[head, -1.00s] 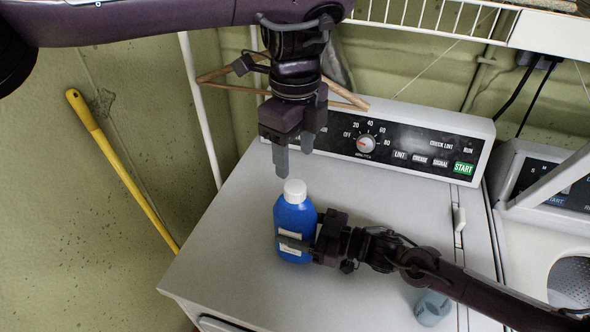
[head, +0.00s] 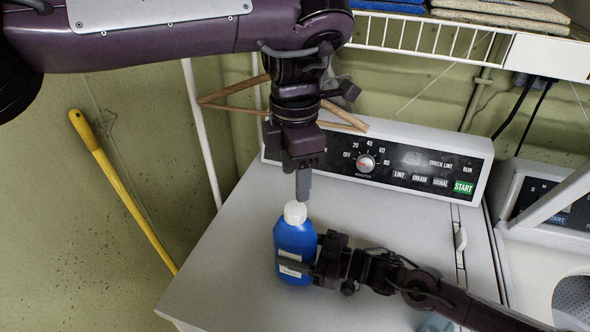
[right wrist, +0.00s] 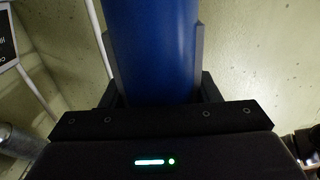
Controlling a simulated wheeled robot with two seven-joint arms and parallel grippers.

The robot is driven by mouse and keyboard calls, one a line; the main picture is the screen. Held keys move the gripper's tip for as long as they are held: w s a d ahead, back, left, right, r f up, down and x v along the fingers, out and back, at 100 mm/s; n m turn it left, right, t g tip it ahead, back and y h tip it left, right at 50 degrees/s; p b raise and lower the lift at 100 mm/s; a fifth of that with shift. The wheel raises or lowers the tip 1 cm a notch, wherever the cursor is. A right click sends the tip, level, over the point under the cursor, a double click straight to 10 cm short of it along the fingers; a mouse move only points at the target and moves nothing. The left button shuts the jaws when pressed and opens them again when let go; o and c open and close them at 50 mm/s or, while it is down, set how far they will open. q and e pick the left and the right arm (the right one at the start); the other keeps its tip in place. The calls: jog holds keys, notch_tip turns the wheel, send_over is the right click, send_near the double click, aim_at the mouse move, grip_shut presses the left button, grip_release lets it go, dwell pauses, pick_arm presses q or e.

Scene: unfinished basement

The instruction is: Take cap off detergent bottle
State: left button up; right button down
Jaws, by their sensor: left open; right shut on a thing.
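The blue detergent bottle (head: 296,240) stands upright on top of the white machine, with a pale label on its side. Its white cap (head: 295,213) is on the bottle's top. My right gripper (head: 292,266) is shut on the bottle's lower body from the right; in the right wrist view the blue bottle (right wrist: 152,50) sits between the two fingers. My left gripper (head: 303,187) points down just above the cap and is open. Its fingers overlap in this view, so the gap between them is hidden. It appears to hold nothing.
The white machine's top (head: 240,235) is clear around the bottle. A control panel (head: 400,162) rises behind it. A wire shelf (head: 430,37) with folded cloths hangs above. A yellow handle (head: 125,195) leans at left. A grey-blue cup (head: 434,322) is partly hidden by my right arm.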

aim_at(295, 207)
pick_arm(q)
jog(key=m, duration=1.1)
jog(key=shift+f+m, duration=0.1)
jog(key=shift+m, duration=0.3)
jog(key=shift+f, duration=3.9)
